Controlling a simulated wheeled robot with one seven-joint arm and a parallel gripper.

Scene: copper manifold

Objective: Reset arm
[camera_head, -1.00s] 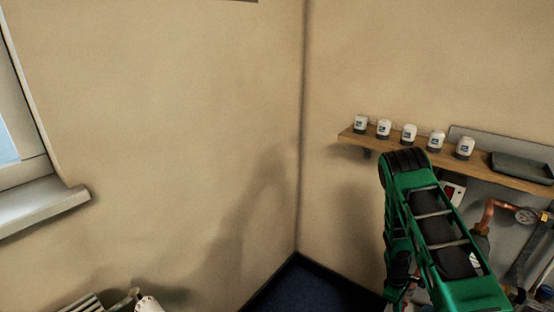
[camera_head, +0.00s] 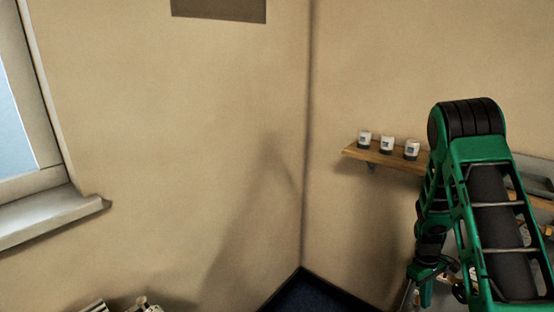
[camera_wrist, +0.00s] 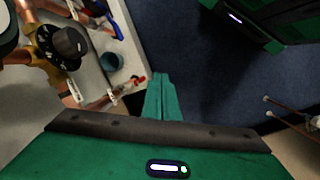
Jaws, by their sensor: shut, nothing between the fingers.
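My green arm (camera_head: 492,215) is raised and folded at the right of the head view, in front of the shelf. My gripper (camera_wrist: 160,80) shows in the wrist view as teal-green fingers pressed together. It is shut and empty. It points past the edge of the workbench (camera_wrist: 133,60) over the dark blue floor (camera_wrist: 205,85), touching nothing that I can see. In the head view I cannot clearly make out the gripper's fingertips.
Copper pipework (camera_wrist: 42,75) with a black round knob (camera_wrist: 66,42) and a blue-grey cup (camera_wrist: 111,62) are left of my gripper. A wooden wall shelf (camera_head: 385,158) holds white containers (camera_head: 387,145), partly hidden by my arm. A window (camera_head: 20,120) is at left.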

